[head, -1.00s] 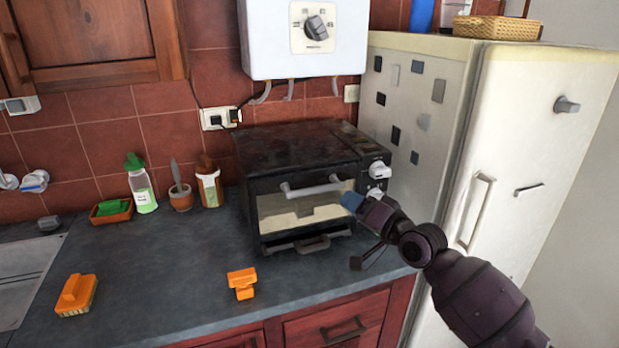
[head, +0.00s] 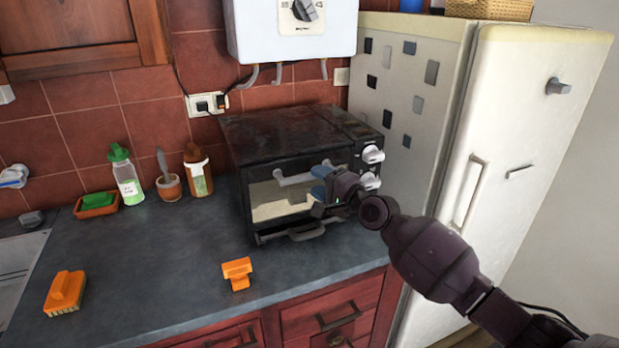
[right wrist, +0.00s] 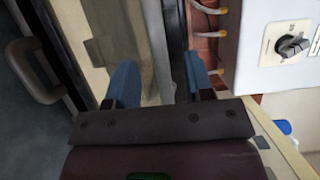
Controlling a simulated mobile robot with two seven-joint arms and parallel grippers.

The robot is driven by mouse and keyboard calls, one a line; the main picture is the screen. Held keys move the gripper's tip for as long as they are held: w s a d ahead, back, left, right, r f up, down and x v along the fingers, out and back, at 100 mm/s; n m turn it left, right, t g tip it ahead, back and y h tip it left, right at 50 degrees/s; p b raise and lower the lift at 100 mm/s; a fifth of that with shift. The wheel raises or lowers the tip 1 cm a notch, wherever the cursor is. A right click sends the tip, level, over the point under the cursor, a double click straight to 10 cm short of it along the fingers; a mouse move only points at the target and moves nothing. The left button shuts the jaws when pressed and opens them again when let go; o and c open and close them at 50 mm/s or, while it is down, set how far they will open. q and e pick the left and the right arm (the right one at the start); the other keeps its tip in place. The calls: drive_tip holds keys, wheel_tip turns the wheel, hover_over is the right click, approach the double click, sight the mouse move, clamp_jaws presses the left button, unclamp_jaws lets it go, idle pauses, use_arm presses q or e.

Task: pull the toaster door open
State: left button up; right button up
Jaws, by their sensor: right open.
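The black toaster oven (head: 290,135) stands on the counter. Its door (head: 275,205) has a pale window and looks shut. The light grey door handle (head: 292,180) runs across the upper front. My right gripper (head: 322,183) is at the handle's right end, fingers pointing at the door. In the right wrist view the blue fingers of my right gripper (right wrist: 160,80) are apart, with a light strip of the toaster front between them. I cannot tell whether it is the handle, or whether they touch it. The gripper hides the handle's right end. My left gripper is not in view.
Knobs (head: 371,154) sit just right of my gripper, and a lower handle (head: 305,232) is below the door. The fridge (head: 500,130) stands close on the right. An orange object (head: 237,272) lies on the counter (head: 170,255) in front, left of the toaster.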

sight(313, 179)
drive_tip(key=shift+x, duration=1.75)
clamp_jaws()
